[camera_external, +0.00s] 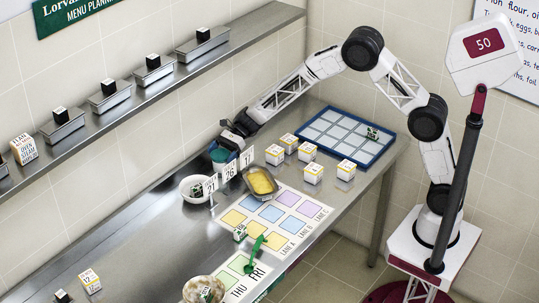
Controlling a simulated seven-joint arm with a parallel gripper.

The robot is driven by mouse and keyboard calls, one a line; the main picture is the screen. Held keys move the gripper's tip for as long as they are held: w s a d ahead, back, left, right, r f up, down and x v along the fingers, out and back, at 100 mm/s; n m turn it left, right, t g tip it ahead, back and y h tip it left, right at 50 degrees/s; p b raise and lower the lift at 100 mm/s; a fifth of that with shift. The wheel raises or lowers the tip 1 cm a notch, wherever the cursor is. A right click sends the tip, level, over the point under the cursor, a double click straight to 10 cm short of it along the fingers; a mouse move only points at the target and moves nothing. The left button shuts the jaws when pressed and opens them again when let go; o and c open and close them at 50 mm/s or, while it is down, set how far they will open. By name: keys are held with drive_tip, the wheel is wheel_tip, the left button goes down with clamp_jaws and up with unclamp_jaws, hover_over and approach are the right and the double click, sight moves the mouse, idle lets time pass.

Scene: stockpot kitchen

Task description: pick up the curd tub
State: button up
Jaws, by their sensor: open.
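A small round tub with a teal top (220,155) stands towards the back of the steel counter, near the wall. I cannot read a label on it, so I cannot tell for sure that it is the curd tub. My gripper (226,143) is open, low over this tub at its far side; the dark fingers partly hide it, and I cannot tell whether they touch it. A tan dish with yellow contents (262,181) sits in front and to the right. A white bowl (190,194) with a dark item in it stands to the left.
Number cards 21, 26 (229,171) and 17 stand close by. Several white cubes (275,154) lie right of the tub, before a blue tray (377,162). A coloured mat (232,282) lies in front. A shelf (90,122) with tins runs along the wall.

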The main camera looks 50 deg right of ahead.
drive_tip(key=c, duration=0.9)
drive_tip(key=shift+r, duration=0.1)
drive_tip(key=shift+r, duration=4.95)
